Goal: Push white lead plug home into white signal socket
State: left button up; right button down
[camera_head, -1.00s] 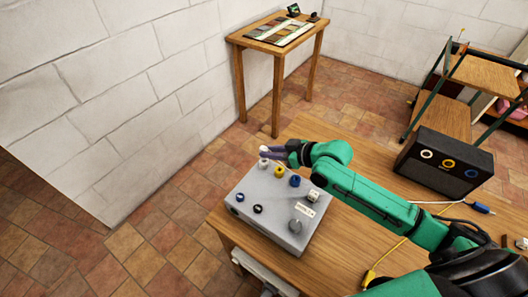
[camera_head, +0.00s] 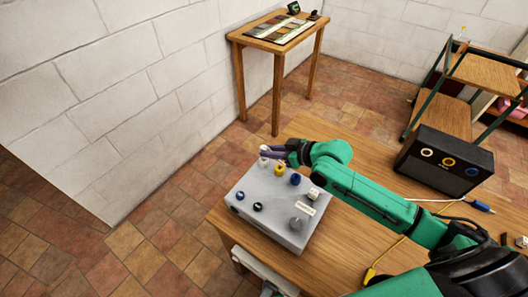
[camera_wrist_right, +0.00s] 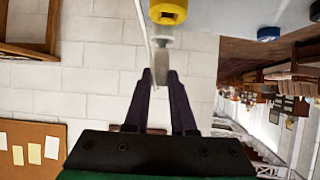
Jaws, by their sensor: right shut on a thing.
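The grey signal box (camera_head: 262,222) sits on the wooden table's near left corner. On its top is a row of coloured sockets. The white socket (camera_head: 264,162) is at the row's far left end, beside the yellow socket (camera_head: 279,170) and the blue socket (camera_head: 295,180). My right gripper (camera_head: 266,150) is shut on the white lead plug (camera_head: 263,148), just above the white socket. In the right wrist view the plug (camera_wrist_right: 163,55) shows pale between the dark fingertips (camera_wrist_right: 163,80), close to the yellow socket (camera_wrist_right: 168,10). The plug's seating depth cannot be told.
A black unit (camera_head: 445,163) with white, yellow and blue ports stands at the table's back right. A blue plug (camera_head: 482,206) and a yellow lead (camera_head: 385,259) lie on the table. A small table (camera_head: 275,42) stands by the wall.

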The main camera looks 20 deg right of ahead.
jog(key=shift+s+f+b, duration=0.15)
jog(key=shift+f+b, duration=0.35)
jog(key=shift+f, duration=0.5)
jog(key=c, duration=0.7)
grip_release()
jog(key=shift+w, duration=0.2)
jog(key=shift+s+d+r, duration=0.25)
jog(key=shift+s+d, duration=0.05)
jog(key=shift+s, duration=0.1)
jog(key=p+v, duration=0.7)
jog(key=v, duration=0.6)
jog(key=shift+s+d+r, duration=0.1)
jog(key=shift+s+r, duration=0.1)
jog(key=shift+r, duration=0.05)
